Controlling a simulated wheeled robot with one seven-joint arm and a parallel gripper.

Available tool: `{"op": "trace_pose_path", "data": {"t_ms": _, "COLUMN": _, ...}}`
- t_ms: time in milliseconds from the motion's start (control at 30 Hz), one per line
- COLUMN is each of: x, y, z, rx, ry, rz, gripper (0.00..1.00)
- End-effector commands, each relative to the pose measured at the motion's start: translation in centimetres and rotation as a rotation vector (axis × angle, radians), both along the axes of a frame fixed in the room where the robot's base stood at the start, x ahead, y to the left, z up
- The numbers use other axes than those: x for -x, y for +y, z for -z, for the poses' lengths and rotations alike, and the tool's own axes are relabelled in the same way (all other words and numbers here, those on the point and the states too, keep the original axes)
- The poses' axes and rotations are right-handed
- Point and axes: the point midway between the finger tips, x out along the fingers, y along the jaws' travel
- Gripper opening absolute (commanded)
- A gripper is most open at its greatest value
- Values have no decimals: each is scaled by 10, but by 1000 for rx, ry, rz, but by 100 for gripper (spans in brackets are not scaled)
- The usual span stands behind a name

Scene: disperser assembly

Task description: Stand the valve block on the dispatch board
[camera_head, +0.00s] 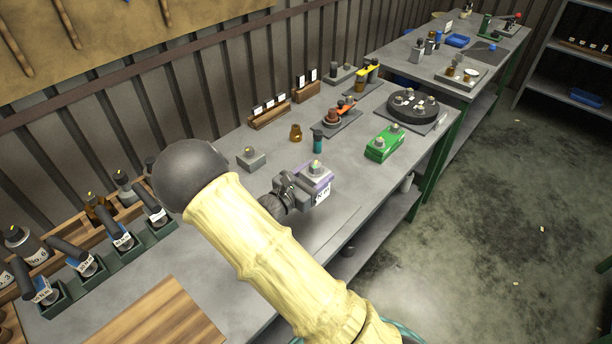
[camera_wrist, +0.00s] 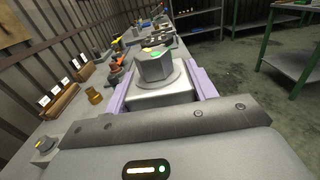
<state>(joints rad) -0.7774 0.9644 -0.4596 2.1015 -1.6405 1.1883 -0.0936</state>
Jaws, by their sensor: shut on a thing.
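My gripper (camera_head: 306,182) is shut on a grey block with a round collar and a hexagonal top, which I take to be the valve block (camera_head: 316,169). A yellow-green dot marks its top, and a white label shows on its side. In the wrist view the block (camera_wrist: 158,72) sits upright between the purple fingers of my gripper (camera_wrist: 160,92). It appears held over the near table, but its underside is hidden, so any gap is unclear. I cannot tell for certain which surface is the dispatch board; a wooden board (camera_head: 165,318) lies at the front left.
A green box (camera_head: 384,144), an orange-handled tool (camera_head: 345,105) and a black round carousel (camera_head: 412,107) stand farther along. The table right of my gripper is clear.

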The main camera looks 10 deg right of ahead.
Motion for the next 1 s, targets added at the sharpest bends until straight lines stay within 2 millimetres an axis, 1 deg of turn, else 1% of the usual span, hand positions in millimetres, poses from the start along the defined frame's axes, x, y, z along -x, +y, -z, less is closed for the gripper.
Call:
{"op": "trace_pose_path", "data": {"t_ms": 133, "x": 7, "y": -8, "z": 2, "rx": 5, "ry": 0, "rz": -77, "gripper": 0}}
{"op": "trace_pose_path", "data": {"t_ms": 267, "x": 13, "y": -12, "z": 9, "rx": 6, "ry": 4, "rz": -189, "gripper": 0}}
{"op": "trace_pose_path", "data": {"t_ms": 367, "x": 19, "y": -13, "z": 17, "rx": 7, "ry": 5, "rz": -290, "gripper": 0}}
{"op": "trace_pose_path", "data": {"t_ms": 500, "x": 31, "y": -10, "z": 35, "rx": 8, "ry": 12, "rz": -451, "gripper": 0}}
{"op": "trace_pose_path", "data": {"t_ms": 633, "x": 44, "y": -4, "z": 51, "rx": 7, "ry": 8, "rz": -575, "gripper": 0}}
{"op": "trace_pose_path", "data": {"t_ms": 800, "x": 53, "y": -1, "z": 61, "rx": 3, "ry": 1, "rz": -646, "gripper": 0}}
{"op": "trace_pose_path", "data": {"t_ms": 1000, "x": 55, "y": 0, "z": 62, "rx": 1, "ry": -4, "rz": -658, "gripper": 0}}
